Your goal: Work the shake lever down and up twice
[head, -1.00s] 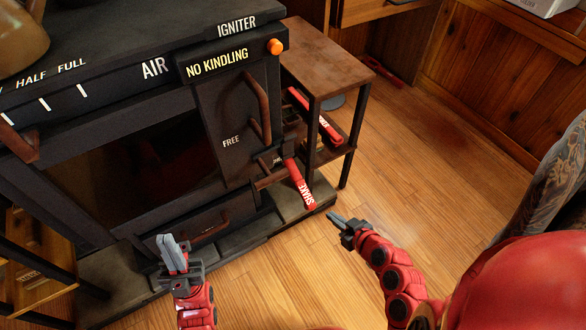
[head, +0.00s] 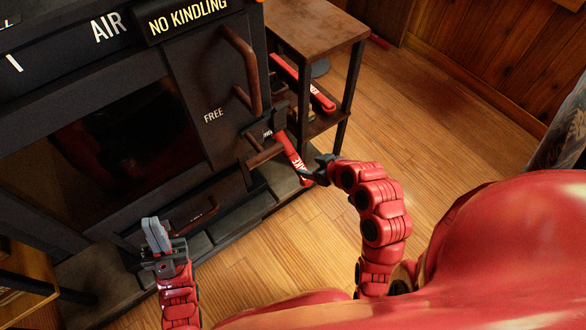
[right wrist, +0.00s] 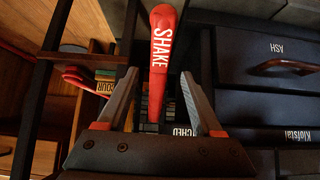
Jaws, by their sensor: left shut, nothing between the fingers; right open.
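The red shake lever (head: 290,153) sticks out from the stove's right side, low down, its outer end tilted downward in the head view. Its red end with the word SHAKE also shows in the right wrist view (right wrist: 161,45). My right gripper (head: 312,172) is at the lever's outer end. In the right wrist view my right gripper (right wrist: 155,95) is open, with the lever lying between and beyond its fingertips; I cannot tell whether they touch it. My left gripper (head: 157,235) is shut and empty in front of the stove's lower front, apart from the lever.
The black stove (head: 200,150) has a brown door handle (head: 245,75) and a lower handle (head: 200,215). A small brown table (head: 310,25) with a red-handled tool (head: 318,98) on its shelf stands right of the stove. The wooden floor (head: 440,130) to the right is clear.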

